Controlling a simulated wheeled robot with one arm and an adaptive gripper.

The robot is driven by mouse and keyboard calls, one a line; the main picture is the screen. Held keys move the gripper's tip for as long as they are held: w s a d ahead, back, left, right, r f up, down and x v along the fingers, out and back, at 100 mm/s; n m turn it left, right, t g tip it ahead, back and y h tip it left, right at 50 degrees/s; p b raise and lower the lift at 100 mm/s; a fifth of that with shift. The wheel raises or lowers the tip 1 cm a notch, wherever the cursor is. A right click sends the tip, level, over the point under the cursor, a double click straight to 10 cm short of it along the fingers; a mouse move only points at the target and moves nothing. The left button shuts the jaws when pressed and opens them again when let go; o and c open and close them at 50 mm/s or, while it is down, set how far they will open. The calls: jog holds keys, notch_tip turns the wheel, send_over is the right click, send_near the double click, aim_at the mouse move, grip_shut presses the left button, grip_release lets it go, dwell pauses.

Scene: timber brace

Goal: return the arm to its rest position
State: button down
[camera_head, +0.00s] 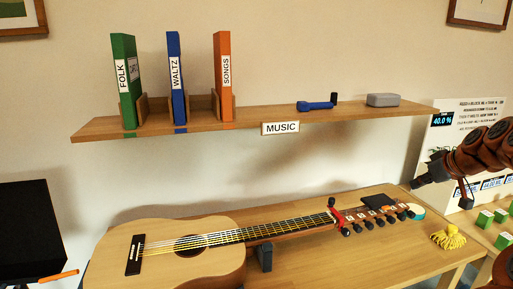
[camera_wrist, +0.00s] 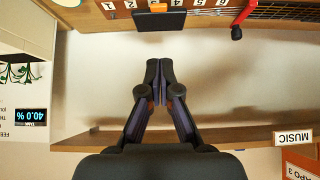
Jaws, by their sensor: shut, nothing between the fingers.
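My arm reaches in from the right edge of the head view, with my gripper (camera_head: 424,181) in front of the wall, right of the shelf and above the right end of the table. In the wrist view my gripper (camera_wrist: 159,76) has its fingertips together, with nothing between them. The wrist view is upside down, with the shelf (camera_wrist: 100,140) low and the table edge (camera_wrist: 85,17) high. The gripper appears apart from both. Part of my arm is cut off by the right edge of the head view.
A guitar (camera_head: 170,250) lies on the table (camera_head: 340,262), with a red capo (camera_head: 337,214) on its neck. The shelf (camera_head: 240,121) holds green (camera_head: 124,80), blue (camera_head: 176,78) and orange (camera_head: 223,75) books. A notice board (camera_head: 440,135), yellow tassel (camera_head: 447,238) and green-and-white blocks (camera_head: 502,215) are near my arm.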

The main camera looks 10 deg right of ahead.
jog(key=s+a+r+n+g+y+p, duration=0.1)
jog(key=s+a+r+g+p, duration=0.15)
jog(key=a, duration=1.25)
jog(key=s+a+r+n+g+y+p, duration=0.1)
jog(key=s+a+r+n+g+p, duration=0.15)
jog(key=a, duration=1.35)
jog(key=s+a+f+m+g+p, duration=0.1)
jog(key=s+a+f+g+p, duration=0.2)
jog(key=s+a, duration=0.75)
jog(key=s+f+m+g+h+p, duration=0.1)
jog(key=s+f+p, duration=0.1)
jog(key=s, duration=0.7)
jog(key=s+d+f+m+g+h+p, duration=0.1)
jog(key=s+f+m+p, duration=0.1)
jog(key=s, duration=0.7)
jog(key=shift+d+f+h, duration=0.3)
jog(key=shift+f, duration=0.35)
jog(key=shift+d+m, duration=0.1)
jog(key=shift+m, duration=0.15)
